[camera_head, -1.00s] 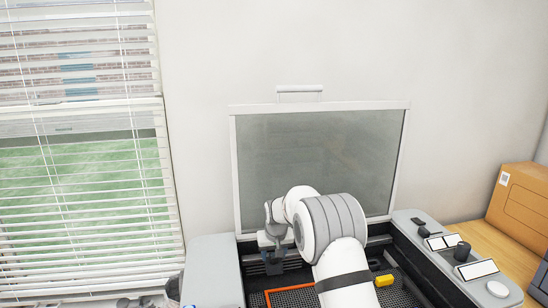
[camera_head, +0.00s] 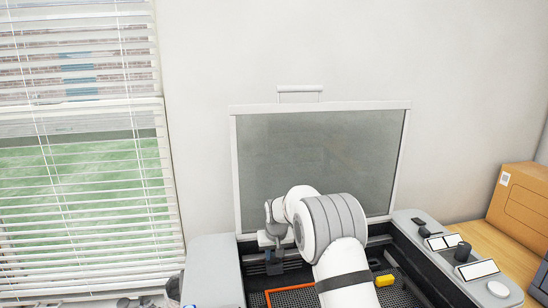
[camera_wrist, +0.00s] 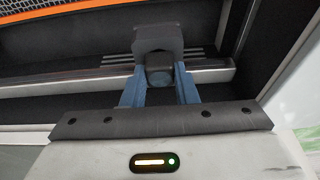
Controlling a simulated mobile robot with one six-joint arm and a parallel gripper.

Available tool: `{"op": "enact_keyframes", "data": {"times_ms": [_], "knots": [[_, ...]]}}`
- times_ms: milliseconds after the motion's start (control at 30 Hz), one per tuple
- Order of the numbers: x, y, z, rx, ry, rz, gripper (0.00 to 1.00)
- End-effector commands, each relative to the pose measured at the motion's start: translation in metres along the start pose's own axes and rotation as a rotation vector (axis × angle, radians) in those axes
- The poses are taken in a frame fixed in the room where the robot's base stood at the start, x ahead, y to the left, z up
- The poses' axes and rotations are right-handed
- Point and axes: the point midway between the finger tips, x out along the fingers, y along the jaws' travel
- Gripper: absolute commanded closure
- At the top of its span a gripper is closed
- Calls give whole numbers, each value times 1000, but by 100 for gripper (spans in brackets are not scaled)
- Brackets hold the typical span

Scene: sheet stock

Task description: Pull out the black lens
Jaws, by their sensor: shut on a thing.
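The black lens (camera_wrist: 159,76) shows as a short dark cylinder between my blue fingers in the wrist view. My gripper (camera_wrist: 159,68) is shut on it from both sides. A dark grey head block (camera_wrist: 158,38) sits directly beyond the lens, against or very close to it; I cannot tell if the lens is still seated in it. In the head view my gripper (camera_head: 274,263) is small, at the left inside the open machine, partly hidden by my arm. The lens cannot be made out there.
A metal rail (camera_wrist: 70,84) crosses behind the fingers. The machine's glass lid (camera_head: 320,165) stands open. A cardboard box (camera_head: 520,205) stands at the right.

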Motion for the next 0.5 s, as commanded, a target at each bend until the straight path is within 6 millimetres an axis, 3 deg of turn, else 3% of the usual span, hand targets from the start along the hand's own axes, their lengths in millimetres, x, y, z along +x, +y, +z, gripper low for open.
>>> {"op": "enact_keyframes", "data": {"times_ms": [500], "knots": [[-23, 0, -7, 0, 1, 0, 96]]}}
